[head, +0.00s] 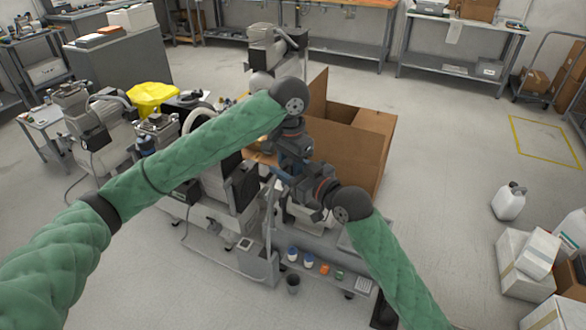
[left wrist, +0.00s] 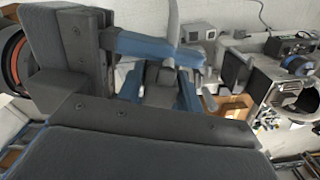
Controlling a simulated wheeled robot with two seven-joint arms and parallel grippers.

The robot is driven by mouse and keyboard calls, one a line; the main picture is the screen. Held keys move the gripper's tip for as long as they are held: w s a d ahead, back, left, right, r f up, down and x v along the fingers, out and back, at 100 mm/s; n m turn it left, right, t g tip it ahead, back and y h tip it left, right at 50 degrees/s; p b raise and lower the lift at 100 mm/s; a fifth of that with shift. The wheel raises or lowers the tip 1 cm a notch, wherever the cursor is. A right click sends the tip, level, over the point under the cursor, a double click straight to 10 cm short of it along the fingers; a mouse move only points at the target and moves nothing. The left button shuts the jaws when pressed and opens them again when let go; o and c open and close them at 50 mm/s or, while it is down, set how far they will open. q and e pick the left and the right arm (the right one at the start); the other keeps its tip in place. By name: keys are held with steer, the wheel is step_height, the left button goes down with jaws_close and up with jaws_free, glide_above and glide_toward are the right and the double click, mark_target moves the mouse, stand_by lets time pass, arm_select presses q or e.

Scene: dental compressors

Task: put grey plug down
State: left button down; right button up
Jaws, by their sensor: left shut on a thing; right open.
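My left gripper (head: 287,168) hangs at the end of the left green-sleeved arm, over the middle of the equipment. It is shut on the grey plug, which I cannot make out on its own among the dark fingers. In the left wrist view, large dark grey gripper parts fill the left and lower picture, with blue parts just beyond. My right gripper (head: 306,186) is open, close beside the left one, and the two overlap in the head view. I cannot tell whether they touch.
A large open cardboard box (head: 350,145) stands right behind the grippers. Below them, a grey bench shelf holds small bottles (head: 308,260) and an orange item (head: 325,269). Compressor equipment and a yellow bag (head: 153,97) are at left. The floor at right is clear up to a white jug (head: 509,201).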

steer(key=shift+c, duration=0.4)
steer(key=c, duration=1)
arm_select(q)
steer(key=c, duration=0.9)
jaws_free()
steer(key=shift+o, duration=0.2)
